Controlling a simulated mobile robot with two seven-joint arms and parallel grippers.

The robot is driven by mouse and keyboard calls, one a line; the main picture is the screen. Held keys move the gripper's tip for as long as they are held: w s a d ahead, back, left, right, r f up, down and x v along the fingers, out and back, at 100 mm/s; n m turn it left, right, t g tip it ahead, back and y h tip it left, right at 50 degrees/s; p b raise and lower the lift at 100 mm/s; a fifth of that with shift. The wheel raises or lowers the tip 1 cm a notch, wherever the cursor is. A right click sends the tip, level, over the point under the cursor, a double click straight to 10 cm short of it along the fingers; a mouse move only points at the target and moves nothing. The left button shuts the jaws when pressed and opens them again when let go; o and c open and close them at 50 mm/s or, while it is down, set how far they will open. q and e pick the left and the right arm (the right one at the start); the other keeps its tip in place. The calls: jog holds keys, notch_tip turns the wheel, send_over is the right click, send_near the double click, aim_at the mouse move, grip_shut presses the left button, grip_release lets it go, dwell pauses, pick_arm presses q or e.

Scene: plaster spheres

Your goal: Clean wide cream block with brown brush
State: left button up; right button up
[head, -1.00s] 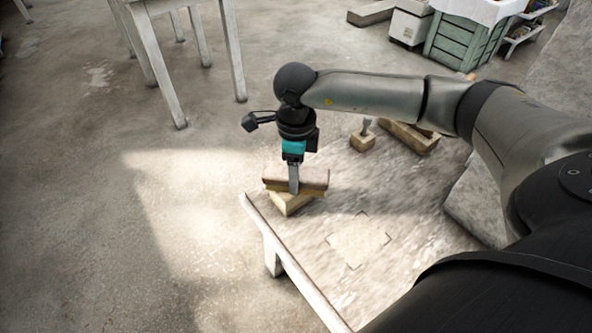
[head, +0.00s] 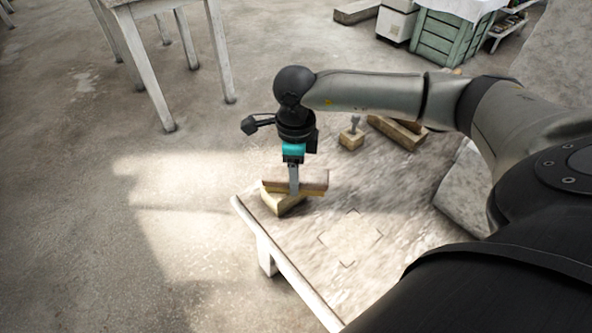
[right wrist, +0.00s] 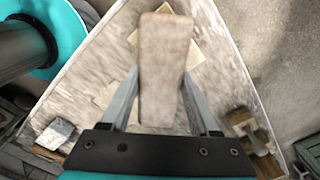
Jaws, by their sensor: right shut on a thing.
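My right gripper (head: 294,188) is shut on the brown brush (head: 302,179), a long brown bar held level. The wide cream block (head: 281,204) lies under the brush on the low table, near its far left corner, and the brush hides much of its top. In the right wrist view the brush (right wrist: 163,65) sits between the two fingers, with corners of the cream block (right wrist: 197,50) showing behind it. The brush looks to be at the block's top, but I cannot tell whether they touch. My left gripper is not in view.
The low table (head: 390,230) has a square marked outline (head: 350,238) on its bare front part. A small block with a grey knob (head: 351,138) and a long wooden piece (head: 398,131) lie toward the back. A white-legged table (head: 160,85) and green crate (head: 447,38) stand beyond.

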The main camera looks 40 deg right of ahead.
aim_at(276, 171)
jog(key=shift+w+a+b, duration=0.35)
jog(key=shift+w+a, duration=1.05)
jog(key=shift+a, duration=0.2)
jog(key=shift+s+d+r+p, duration=0.1)
jog(key=shift+s+d+p, duration=0.2)
jog(key=shift+s+d, duration=1.2)
jog(key=shift+d, duration=0.2)
jog(key=shift+w+a, duration=1.5)
jog(key=shift+a, duration=0.25)
jog(key=shift+d, duration=0.1)
